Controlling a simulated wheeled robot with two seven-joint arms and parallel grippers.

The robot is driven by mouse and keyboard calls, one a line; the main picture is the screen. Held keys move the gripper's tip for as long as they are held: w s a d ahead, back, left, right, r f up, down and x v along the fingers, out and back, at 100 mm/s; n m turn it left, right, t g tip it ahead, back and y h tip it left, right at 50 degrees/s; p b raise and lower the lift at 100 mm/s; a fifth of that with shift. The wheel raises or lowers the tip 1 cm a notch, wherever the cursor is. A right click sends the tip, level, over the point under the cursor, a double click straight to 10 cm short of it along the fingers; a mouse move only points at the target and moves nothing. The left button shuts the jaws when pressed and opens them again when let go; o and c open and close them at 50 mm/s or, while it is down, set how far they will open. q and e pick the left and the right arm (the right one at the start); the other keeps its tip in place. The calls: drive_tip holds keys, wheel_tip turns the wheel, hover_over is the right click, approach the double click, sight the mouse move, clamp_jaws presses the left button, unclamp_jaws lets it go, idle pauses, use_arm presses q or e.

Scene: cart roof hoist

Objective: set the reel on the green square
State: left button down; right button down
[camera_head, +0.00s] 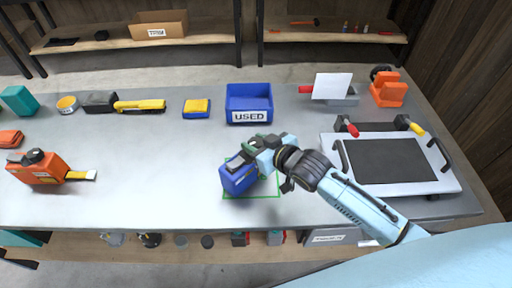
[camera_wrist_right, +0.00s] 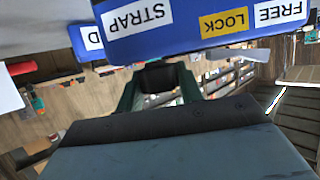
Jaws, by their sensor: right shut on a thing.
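The blue reel (camera_head: 238,178) is at the green square (camera_head: 264,189), over its left part, and hides much of it. The square's green outline shows below and to the right of the reel. My right gripper (camera_head: 252,152) is shut on the reel near its top. I cannot tell whether the reel's underside touches the table. In the right wrist view the reel (camera_wrist_right: 190,42) fills the top, with labels STRAP, LOCK and FREE upside down, beyond my right gripper's jaws (camera_wrist_right: 165,82). My left gripper is not in view.
A blue bin (camera_head: 249,91) labelled USED stands behind the reel. An orange tape measure (camera_head: 38,167) lies at left. A grey tray with a dark panel (camera_head: 390,160) is at right. Several tools line the back edge. The table (camera_head: 150,180) is clear left of the reel.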

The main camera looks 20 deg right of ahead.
drive_tip(key=shift+f, duration=0.7)
drive_tip(key=c, duration=0.9)
unclamp_jaws()
drive_tip(key=shift+f, duration=0.1)
drive_tip(key=shift+s+d+r, duration=0.1)
drive_tip(key=shift+s+r, duration=0.1)
drive_tip(key=shift+r, duration=0.05)
drive_tip(key=p+v, duration=0.1)
drive_tip(key=v, duration=1)
drive_tip(key=shift+s+d+r+p, duration=0.1)
drive_tip(key=shift+s+r+p, duration=0.15)
drive_tip(key=shift+p, duration=0.1)
